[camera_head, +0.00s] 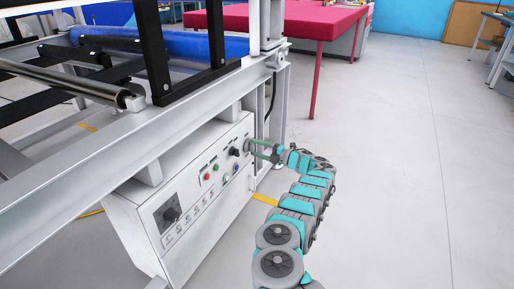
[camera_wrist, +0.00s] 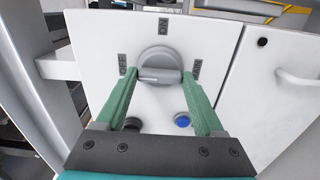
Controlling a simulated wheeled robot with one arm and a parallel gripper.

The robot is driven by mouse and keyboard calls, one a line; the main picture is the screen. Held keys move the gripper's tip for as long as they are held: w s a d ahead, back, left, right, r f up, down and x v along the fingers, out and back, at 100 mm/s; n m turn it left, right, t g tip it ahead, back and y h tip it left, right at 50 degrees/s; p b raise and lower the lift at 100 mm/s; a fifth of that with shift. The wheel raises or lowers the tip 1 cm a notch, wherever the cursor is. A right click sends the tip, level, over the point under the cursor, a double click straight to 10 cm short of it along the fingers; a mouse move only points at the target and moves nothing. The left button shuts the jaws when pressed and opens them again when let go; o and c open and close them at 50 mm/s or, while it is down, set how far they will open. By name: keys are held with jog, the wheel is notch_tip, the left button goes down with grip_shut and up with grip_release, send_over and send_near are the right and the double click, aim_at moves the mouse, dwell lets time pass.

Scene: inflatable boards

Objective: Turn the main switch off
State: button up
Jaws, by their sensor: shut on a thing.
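The grey round rotary switch (camera_wrist: 160,58) sits on a white panel face in the wrist view, with its bar handle lying about level across the picture. Small dark labels stand to its left, above and to its right; the left one seems to read OFF. My gripper (camera_wrist: 163,77) has its green fingers on either side of the handle and is shut on it. In the head view my gripper (camera_head: 263,148) reaches the right end of the control box (camera_head: 205,185), where its fingers partly hide the switch (camera_head: 247,146).
A blue button (camera_wrist: 182,121) and a black knob (camera_wrist: 133,123) lie below the switch, near my fingers. The box also carries red and green buttons and a square black switch (camera_head: 171,212). A machine frame (camera_head: 150,125) stands above it. The floor to the right is clear.

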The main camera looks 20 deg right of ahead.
jog(key=shift+a, duration=0.1)
dwell(0.5)
jog(key=o, duration=1.4)
jog(key=shift+v, duration=3.9)
